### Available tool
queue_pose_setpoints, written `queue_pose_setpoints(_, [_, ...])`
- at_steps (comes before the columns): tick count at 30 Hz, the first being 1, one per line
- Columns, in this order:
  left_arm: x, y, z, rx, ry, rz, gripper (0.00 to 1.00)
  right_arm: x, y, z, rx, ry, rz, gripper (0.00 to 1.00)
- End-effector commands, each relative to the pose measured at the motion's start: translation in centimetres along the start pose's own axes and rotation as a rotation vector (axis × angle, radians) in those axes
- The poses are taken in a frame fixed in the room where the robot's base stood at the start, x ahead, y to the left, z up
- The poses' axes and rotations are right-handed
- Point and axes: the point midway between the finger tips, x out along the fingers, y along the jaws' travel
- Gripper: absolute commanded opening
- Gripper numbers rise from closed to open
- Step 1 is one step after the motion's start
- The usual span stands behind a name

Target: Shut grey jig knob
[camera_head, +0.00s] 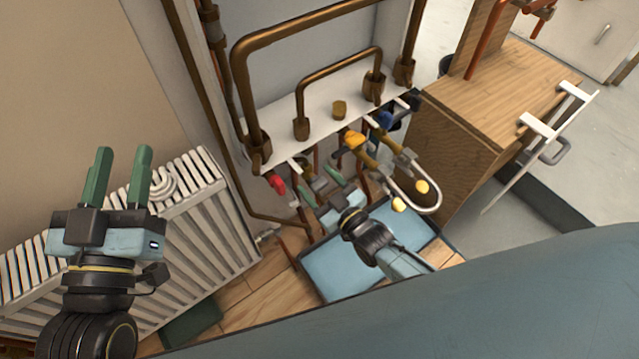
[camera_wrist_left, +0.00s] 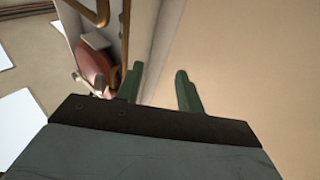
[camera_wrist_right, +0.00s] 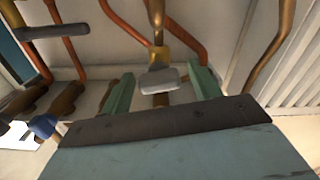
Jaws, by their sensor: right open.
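The grey jig knob (camera_wrist_right: 158,80) is a light grey lever handle on a brass valve in the right wrist view. My right gripper (camera_wrist_right: 162,86) is open, with one green finger on each side of the knob. I cannot tell whether the fingers touch it. In the head view my right gripper (camera_head: 319,173) reaches in below the white pipe shelf, and the knob is hard to make out there. My left gripper (camera_head: 122,172) is open and empty in front of the radiator. Its two fingers also show apart in the left wrist view (camera_wrist_left: 160,85).
A red knob (camera_head: 277,184), a yellow knob (camera_head: 354,140) and a blue knob (camera_head: 385,118) sit along the white shelf (camera_head: 320,103). Copper pipes surround the right gripper. A blue tray (camera_head: 345,268) lies below. The radiator (camera_head: 205,225) stands at left, a wooden cabinet (camera_head: 460,145) at right.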

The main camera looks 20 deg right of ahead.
Motion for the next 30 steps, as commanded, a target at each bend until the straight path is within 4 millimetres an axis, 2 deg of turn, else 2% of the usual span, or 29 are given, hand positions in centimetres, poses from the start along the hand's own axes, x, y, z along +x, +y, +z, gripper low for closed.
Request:
queue_pose_setpoints(5, [0.0,0.0,0.0,0.0,0.0,0.0,0.37,0.0,0.0,0.0,0.0,0.0,0.0,0.6])
queue_pose_setpoints(15, [0.0,0.0,0.0,0.001,-0.002,-0.001,0.37,0.0,0.0,0.0,0.0,0.001,0.0,0.17])
queue_pose_setpoints(18, [0.0,0.0,0.0,0.001,-0.005,-0.001,0.37,0.0,0.0,-0.1,0.015,0.001,0.0,0.17])
queue_pose_setpoints(24, [-0.2,-0.4,2.1,0.005,-0.14,-0.01,0.37,0.0,0.0,-0.1,0.16,0.001,-0.001,0.17])
queue_pose_setpoints(30, [-0.4,-0.5,2.9,0.007,-0.181,-0.013,0.37,0.0,0.1,0.0,0.222,0.001,0.0,0.17])
